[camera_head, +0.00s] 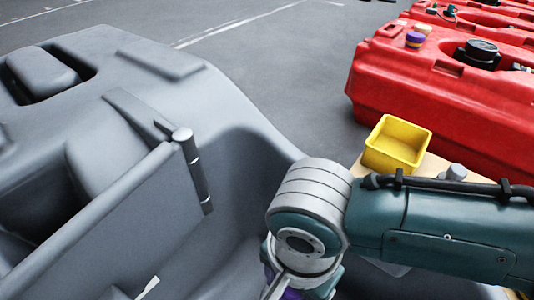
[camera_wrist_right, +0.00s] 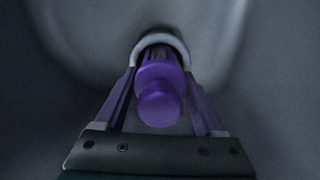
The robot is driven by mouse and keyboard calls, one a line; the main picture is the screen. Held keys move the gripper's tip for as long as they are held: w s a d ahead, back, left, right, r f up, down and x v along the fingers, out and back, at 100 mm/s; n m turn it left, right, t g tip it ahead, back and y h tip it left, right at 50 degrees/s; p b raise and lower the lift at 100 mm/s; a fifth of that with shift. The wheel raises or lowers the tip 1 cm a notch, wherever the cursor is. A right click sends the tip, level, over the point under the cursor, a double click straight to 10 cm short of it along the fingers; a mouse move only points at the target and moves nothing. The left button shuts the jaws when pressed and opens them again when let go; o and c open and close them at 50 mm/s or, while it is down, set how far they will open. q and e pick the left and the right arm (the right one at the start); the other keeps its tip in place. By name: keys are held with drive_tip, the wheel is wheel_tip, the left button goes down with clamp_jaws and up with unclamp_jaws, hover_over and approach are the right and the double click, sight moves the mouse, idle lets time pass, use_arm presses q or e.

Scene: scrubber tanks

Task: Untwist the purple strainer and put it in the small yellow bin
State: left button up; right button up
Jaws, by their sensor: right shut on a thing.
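The purple strainer (camera_wrist_right: 160,95) shows in the right wrist view, with a rounded end facing the camera. A pale grey ring (camera_wrist_right: 166,37) surrounds its far end, against the grey tank wall. My right gripper (camera_wrist_right: 160,72) has one finger on each side of the strainer and is shut on it. In the head view my right arm comes in from the right, and its wrist hides most of the gripper and the strainer. The small yellow bin (camera_head: 396,146) stands right of my wrist and looks empty. My left gripper is not in view.
A large grey scrubber tank (camera_head: 225,110) with a deep recess fills the left and middle. Red tanks (camera_head: 430,90) with caps stand at the upper right. The bin rests on a light wooden surface (camera_head: 432,168) beside a small grey knob (camera_head: 456,172). Grey floor lies between the tanks.

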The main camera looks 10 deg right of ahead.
drive_tip(key=shift+r+n+p, duration=0.1)
drive_tip(key=shift+n+p, duration=0.35)
drive_tip(key=shift+n, duration=0.95)
drive_tip(key=shift+o, duration=0.2)
drive_tip(key=shift+n+p, duration=0.55)
drive_tip(key=shift+n, duration=1.05)
